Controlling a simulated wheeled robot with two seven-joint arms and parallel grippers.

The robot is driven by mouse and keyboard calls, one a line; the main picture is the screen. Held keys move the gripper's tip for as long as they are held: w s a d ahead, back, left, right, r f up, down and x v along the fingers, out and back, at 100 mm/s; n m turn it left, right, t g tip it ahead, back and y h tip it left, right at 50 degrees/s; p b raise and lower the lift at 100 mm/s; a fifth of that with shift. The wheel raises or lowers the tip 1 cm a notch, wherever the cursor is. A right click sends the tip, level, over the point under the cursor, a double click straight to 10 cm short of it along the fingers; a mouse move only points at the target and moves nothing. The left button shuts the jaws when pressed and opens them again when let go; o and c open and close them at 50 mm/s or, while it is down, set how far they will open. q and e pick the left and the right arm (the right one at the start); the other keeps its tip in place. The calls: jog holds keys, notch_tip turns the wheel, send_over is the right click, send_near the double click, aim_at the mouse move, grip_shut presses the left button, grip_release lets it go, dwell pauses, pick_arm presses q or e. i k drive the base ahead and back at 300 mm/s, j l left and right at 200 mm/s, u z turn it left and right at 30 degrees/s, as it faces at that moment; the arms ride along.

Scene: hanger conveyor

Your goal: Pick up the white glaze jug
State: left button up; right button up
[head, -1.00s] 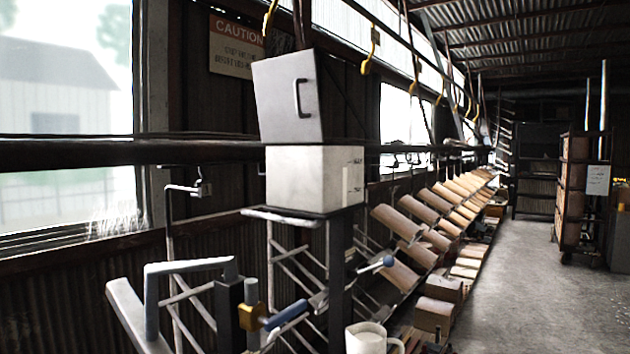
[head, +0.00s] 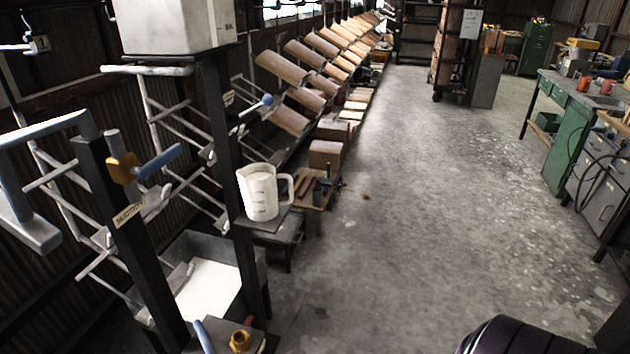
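The white glaze jug (head: 260,192) stands upright on a small dark shelf (head: 268,222) just right of a black post, in the middle left of the head view. It has graduation marks on its side, and its handle points to the right. Nothing holds it. Neither of my grippers can be made out in the head view. A dark rounded shape at the bottom right edge may be part of my own body.
A grey tub of white liquid (head: 212,288) sits below left of the jug. Black posts, pipe rails and a blue-handled valve (head: 150,163) stand left of it. Bricks (head: 325,154) lie behind it. The concrete floor (head: 420,180) to the right is open, up to a green workbench (head: 570,140).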

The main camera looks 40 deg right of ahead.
aim_at(257, 182)
jog(key=z, duration=1)
